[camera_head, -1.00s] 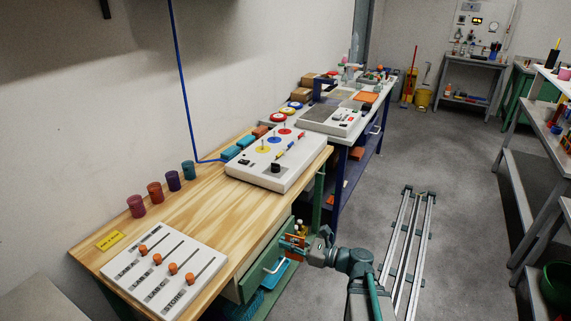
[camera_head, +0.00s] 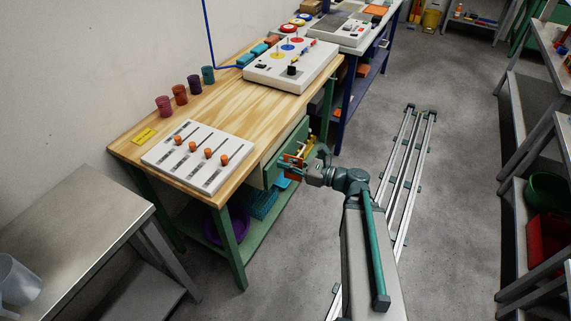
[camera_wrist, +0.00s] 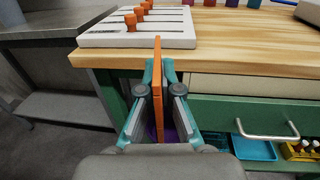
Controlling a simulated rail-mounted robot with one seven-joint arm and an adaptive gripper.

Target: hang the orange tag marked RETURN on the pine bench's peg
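My gripper (camera_wrist: 157,105) is shut on a thin orange tag (camera_wrist: 157,75), which stands upright and edge-on between the fingers in the wrist view. The tag (camera_head: 292,165) also shows in the head view, just in front of the pine bench. No lettering on it can be read. The pine bench (camera_head: 225,105) has a light wooden top on a green frame; its front edge (camera_wrist: 230,60) crosses the wrist view behind the tag. I cannot make out the bench's peg in either view.
A white slider panel (camera_head: 200,157) with orange knobs lies on the bench's near end. A green drawer (camera_wrist: 240,118) with a metal handle (camera_wrist: 265,133) is right of my gripper. A grey metal table (camera_head: 75,240) stands at the left. The floor beside my rails is clear.

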